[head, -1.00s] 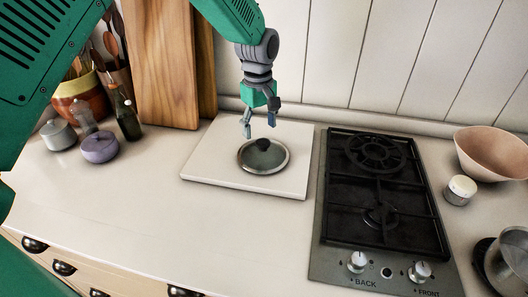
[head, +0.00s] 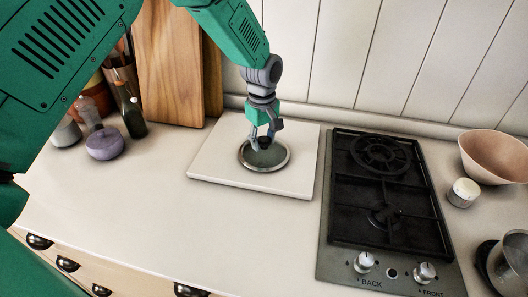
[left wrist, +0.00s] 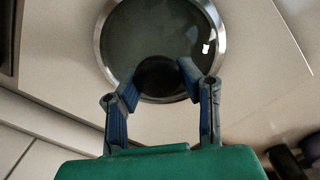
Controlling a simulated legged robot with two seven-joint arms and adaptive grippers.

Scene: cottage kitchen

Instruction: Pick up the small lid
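The small lid (head: 264,158) is round glass with a metal rim and a dark knob. It lies flat on a pale board (head: 215,171) on the counter. My left gripper (head: 263,146) is lowered over the lid, with its fingers at the knob. In the left wrist view the lid (left wrist: 160,30) fills the upper middle. There my left gripper (left wrist: 158,80) has its fingers apart, one on each side of the dark knob (left wrist: 160,77). A small gap seems to show beside the knob, so the fingers look open around it. My right gripper is not in view.
A gas hob (head: 385,200) stands right of the board. A pink bowl (head: 492,157) and a small white jar (head: 463,192) are further right. A purple pot (head: 104,144), a dark bottle (head: 132,113) and upright wooden boards (head: 168,65) stand left. The front counter is clear.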

